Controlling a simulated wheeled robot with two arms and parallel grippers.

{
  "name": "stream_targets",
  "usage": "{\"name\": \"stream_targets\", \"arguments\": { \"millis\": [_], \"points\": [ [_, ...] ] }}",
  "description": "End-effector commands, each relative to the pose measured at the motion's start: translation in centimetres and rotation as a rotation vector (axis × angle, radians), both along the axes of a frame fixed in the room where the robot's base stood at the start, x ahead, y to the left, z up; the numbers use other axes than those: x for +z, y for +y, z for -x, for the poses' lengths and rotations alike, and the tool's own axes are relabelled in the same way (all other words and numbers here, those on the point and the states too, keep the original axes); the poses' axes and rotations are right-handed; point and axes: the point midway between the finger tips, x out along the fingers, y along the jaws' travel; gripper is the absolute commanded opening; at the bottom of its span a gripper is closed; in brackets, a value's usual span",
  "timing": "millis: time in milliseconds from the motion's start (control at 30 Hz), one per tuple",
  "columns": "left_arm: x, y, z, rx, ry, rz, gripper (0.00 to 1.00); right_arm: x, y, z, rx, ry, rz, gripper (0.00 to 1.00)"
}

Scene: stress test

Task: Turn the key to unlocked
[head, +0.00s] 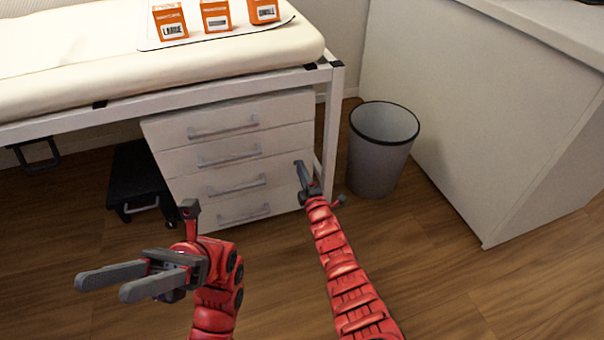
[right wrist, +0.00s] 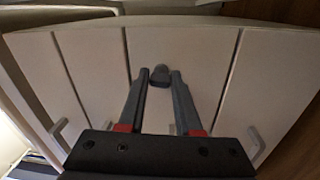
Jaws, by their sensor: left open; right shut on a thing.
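A small dark key (right wrist: 160,74) sits on the white front of the drawer cabinet (head: 282,112) in the right wrist view. My right gripper (head: 299,165) is shut on the key, one fingertip on each side of it. In the head view the gripper reaches the cabinet's right edge, and the key cannot be made out there. I cannot tell which way the key is turned. My left gripper (head: 102,288) is open and empty, above the floor in front of the cabinet at lower left.
The cabinet's several drawers with grey handles (head: 231,153) look closed. A padded bed (head: 80,60) stands above it, carrying orange boxes (head: 216,17). A grey bin (head: 378,160) stands to the right, beside a white counter (head: 460,110). A black step stool (head: 137,182) is at left. Wooden floor is clear in front.

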Motion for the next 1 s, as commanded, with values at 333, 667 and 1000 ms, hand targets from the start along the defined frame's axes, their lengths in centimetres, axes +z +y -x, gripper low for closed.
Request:
{"name": "stream_targets", "arguments": {
  "millis": [333,667,1000],
  "points": [
    [0.5,0.9,1.3,-0.034,-0.079,0.046,0.5,0.0,0.0,0.0,0.001,-0.034,0.102,0.0],
    [0.6,1.0,1.4,-0.037,-0.086,0.051,0.5,0.0,0.0,0.0,0.001,-0.037,0.114,0.0],
    [0.6,0.9,1.4,-0.037,-0.086,0.05,0.5,0.0,0.0,0.0,0.0,-0.037,0.114,0.63]
  ]
}}
